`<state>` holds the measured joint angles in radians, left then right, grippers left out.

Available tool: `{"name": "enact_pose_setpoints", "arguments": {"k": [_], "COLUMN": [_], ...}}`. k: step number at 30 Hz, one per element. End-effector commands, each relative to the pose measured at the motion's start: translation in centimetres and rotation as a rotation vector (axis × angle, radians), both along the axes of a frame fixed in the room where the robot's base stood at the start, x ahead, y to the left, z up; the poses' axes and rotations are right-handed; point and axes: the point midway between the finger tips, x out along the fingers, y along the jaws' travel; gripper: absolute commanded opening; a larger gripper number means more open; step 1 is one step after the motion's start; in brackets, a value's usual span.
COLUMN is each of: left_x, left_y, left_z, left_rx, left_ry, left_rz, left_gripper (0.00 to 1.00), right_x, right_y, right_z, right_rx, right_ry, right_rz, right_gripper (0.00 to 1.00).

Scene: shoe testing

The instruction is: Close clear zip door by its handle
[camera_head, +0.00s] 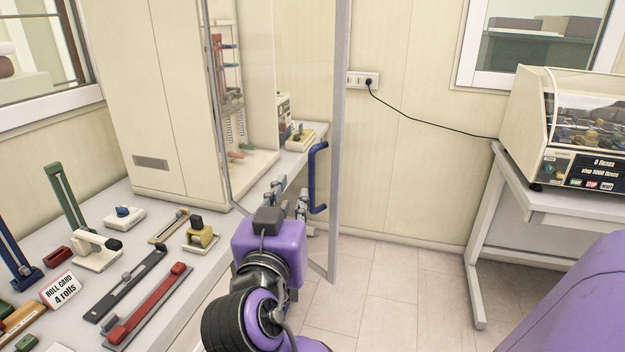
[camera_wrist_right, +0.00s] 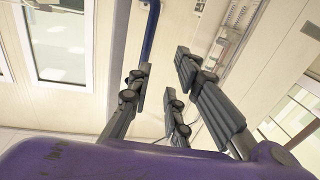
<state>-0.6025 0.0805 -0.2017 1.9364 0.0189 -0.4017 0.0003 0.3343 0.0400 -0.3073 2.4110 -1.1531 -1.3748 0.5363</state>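The clear door (camera_head: 339,105) stands swung open from the tall cream cabinet (camera_head: 165,90), its grey-framed pane extending toward me. Its blue handle (camera_head: 318,178) is an upright bar near the door's free edge. My right gripper (camera_head: 300,203) is just left of the handle's lower part, fingers pointing toward the door. In the right wrist view, the fingers of the gripper (camera_wrist_right: 172,82) are spread, and the blue handle (camera_wrist_right: 151,30) rises beyond the left fingertip. Nothing is seen between the fingers; contact with the handle cannot be told. My left gripper is not in view.
The bench (camera_head: 125,205) at left carries several small tools, a roll card sign (camera_head: 60,290) and a red bar device (camera_head: 148,305). A flex tester (camera_head: 580,135) stands on a table at right. The tiled floor (camera_head: 395,280) between is clear.

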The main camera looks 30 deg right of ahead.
Motion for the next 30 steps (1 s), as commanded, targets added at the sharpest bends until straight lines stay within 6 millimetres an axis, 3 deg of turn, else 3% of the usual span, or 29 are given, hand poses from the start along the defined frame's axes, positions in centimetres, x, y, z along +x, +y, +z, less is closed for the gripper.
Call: {"name": "enact_pose_setpoints", "arguments": {"k": [5,18,30], "left_x": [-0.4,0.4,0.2], "left_y": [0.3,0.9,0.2], "left_z": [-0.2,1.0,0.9], "left_rx": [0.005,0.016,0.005], "left_ry": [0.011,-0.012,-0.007], "left_rz": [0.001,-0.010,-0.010], "left_gripper": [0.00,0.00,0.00], "right_x": [-1.1,3.4,4.1], "right_y": [-1.7,-6.2,-6.8], "right_z": [0.6,0.6,0.3], "right_rx": [0.041,0.039,0.042], "right_ry": [-0.034,-0.031,-0.028], "right_rz": [-0.075,-0.073,-0.071], "right_gripper": [0.18,0.18,0.17]}}
